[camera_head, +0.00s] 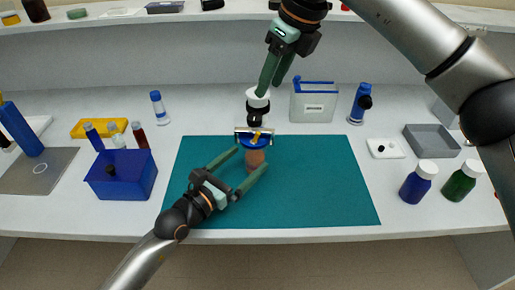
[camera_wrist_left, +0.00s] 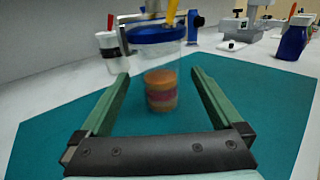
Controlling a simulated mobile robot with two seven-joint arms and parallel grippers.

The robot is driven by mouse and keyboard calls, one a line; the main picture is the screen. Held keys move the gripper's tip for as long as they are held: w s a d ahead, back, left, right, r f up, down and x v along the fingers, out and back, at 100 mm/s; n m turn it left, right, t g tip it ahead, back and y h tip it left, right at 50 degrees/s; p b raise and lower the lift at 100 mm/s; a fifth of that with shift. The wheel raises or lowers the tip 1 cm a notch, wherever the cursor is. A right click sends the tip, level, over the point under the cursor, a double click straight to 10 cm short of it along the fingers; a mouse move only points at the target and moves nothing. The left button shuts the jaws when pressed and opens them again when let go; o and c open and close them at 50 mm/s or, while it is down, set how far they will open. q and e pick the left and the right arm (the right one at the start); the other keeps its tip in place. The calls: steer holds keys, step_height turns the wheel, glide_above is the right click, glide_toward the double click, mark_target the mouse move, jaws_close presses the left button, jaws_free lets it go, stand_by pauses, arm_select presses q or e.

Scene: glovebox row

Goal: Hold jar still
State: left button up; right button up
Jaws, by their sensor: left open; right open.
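A clear jar with a blue lid (camera_head: 255,142) stands upright on the teal mat (camera_head: 320,185). Layered brown and pink contents show in its lower part, also in the left wrist view (camera_wrist_left: 161,90). A yellow piece and a metal bar sit at the lid. My left gripper (camera_head: 252,159) is open, with one finger on each side of the jar; the left wrist view shows gaps between the fingers and the jar. My right gripper (camera_head: 269,90) is open above and behind the jar, near a white and black object (camera_head: 257,105). Whether it touches this object is unclear.
A white box with a blue edge (camera_head: 313,103) stands behind the mat. A blue bin (camera_head: 122,182) is at the left. A blue bottle (camera_head: 416,186), a green bottle (camera_head: 461,183) and a grey tray (camera_head: 431,141) are at the right. Much of the mat's right side is clear.

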arm_select(q)
steer(key=x, duration=0.7)
jaws_close()
stand_by(0.8)
stand_by(0.8)
